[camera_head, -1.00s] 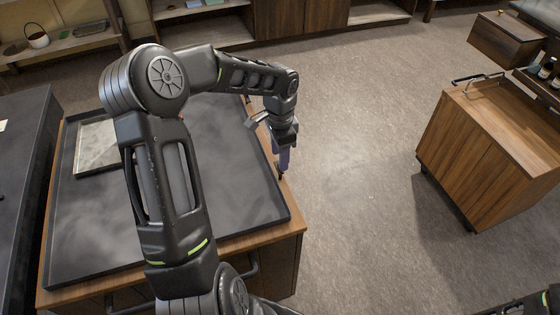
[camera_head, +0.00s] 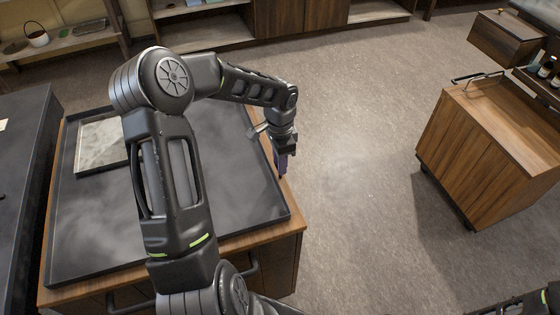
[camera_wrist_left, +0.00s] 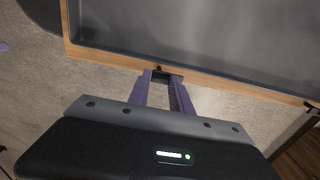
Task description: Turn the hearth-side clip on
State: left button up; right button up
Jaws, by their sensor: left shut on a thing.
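My left gripper (camera_head: 281,170) reaches down at the right edge of the wooden table (camera_head: 292,215), which carries a dark tray-like top (camera_head: 230,215). In the left wrist view its two purple fingers (camera_wrist_left: 162,76) are shut on a small black piece (camera_wrist_left: 163,74) at the table's wooden rim. This may be the clip; its shape and setting are mostly hidden between the fingertips. A second small dark piece (camera_wrist_left: 311,106) shows on the rim farther right in the wrist view. My right gripper is not in view.
A pale marbled panel (camera_head: 101,146) lies on the tray at left. A dark counter (camera_head: 22,140) stands close on the left. A wooden cart (camera_head: 485,150) stands to the right, with open floor (camera_head: 365,150) between. Shelves line the back.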

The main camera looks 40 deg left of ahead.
pick_arm(q)
grip_shut()
jog(key=n+b, duration=0.2)
jog(key=n, duration=0.1)
jog(key=shift+f+b, duration=0.15)
jog(key=shift+b, duration=0.25)
jog(key=n+b, duration=0.3)
jog(key=n, duration=0.2)
jog(key=n+b, duration=0.2)
jog(key=n, duration=0.8)
jog(key=shift+s+r+b, duration=0.1)
jog(key=shift+r+b, duration=0.1)
jog(key=shift+b, duration=0.2)
jog(key=o, duration=0.8)
grip_release()
